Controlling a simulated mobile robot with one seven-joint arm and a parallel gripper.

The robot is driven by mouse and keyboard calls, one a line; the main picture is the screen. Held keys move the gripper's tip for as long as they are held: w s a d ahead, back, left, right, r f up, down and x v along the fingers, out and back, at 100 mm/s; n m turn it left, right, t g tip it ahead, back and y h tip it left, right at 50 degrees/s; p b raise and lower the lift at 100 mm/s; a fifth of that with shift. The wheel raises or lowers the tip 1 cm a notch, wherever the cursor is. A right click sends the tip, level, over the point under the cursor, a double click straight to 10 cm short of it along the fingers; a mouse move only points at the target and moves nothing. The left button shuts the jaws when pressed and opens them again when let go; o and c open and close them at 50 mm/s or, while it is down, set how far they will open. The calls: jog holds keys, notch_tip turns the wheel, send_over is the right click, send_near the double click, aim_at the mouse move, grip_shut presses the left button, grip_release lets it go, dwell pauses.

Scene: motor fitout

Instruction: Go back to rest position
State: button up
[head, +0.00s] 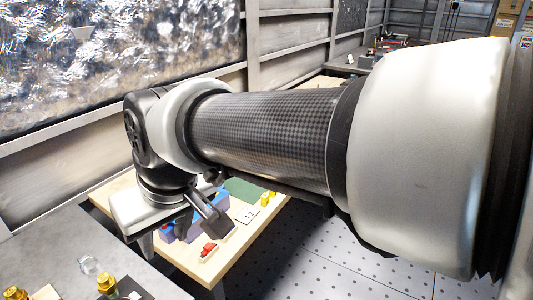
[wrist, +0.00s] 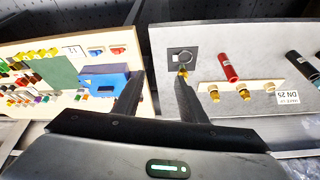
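My gripper is seen in the wrist view (wrist: 161,76) with its two dark fingers spread apart and nothing visible between them. In the head view my arm reaches from the right across the picture, and its gripper end (head: 208,212) hangs over the wooden table (head: 205,272). The fingertips are hard to make out there. In the wrist view the fingers appear above the gap between the wooden table (wrist: 25,116) and the grey table (wrist: 210,50). No contact with anything is visible.
The blue box (wrist: 103,82), green mat (wrist: 52,76) and several small coloured parts lie on the wooden table. A window wall (head: 110,60) stands behind my arm. Perforated floor (head: 310,265) is clear.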

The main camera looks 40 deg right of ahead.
jog(key=s, duration=0.1)
jog(key=s+d, duration=0.1)
jog(key=shift+s+d+r+m+t+h, duration=0.2)
jog(key=shift+s+m+t+h, duration=0.1)
jog(key=shift+s+t+h, duration=0.1)
notch_tip(320, 180, up, 9)
jog(key=p, duration=0.9)
